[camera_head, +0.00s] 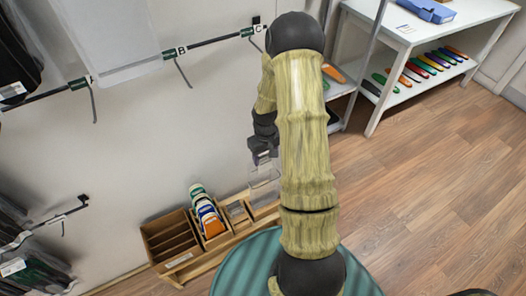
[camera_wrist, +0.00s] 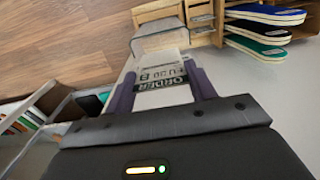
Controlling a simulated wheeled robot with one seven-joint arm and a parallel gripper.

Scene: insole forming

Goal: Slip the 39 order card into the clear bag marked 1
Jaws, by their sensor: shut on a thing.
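My gripper (camera_head: 263,155) hangs beside the wall above the low wooden rack. In the wrist view its two purple fingers (camera_wrist: 160,80) are shut on a pale order card (camera_wrist: 162,88). The word ORDER shows upside down on the card; I cannot read its number surely. A translucent grey, bag-like thing (camera_wrist: 158,38) lies just beyond the card's far edge. It also shows as a faint clear shape (camera_head: 264,187) below my gripper in the head view. No mark 1 can be read on it. I cannot tell whether card and bag touch.
The wooden rack (camera_head: 165,262) holds several coloured insoles (camera_head: 207,213), with empty slots to their left. Wall hooks marked B (camera_head: 182,50) and C stick out above. A white shelf (camera_head: 400,38) with insoles stands at the back right. The wood floor at right is clear.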

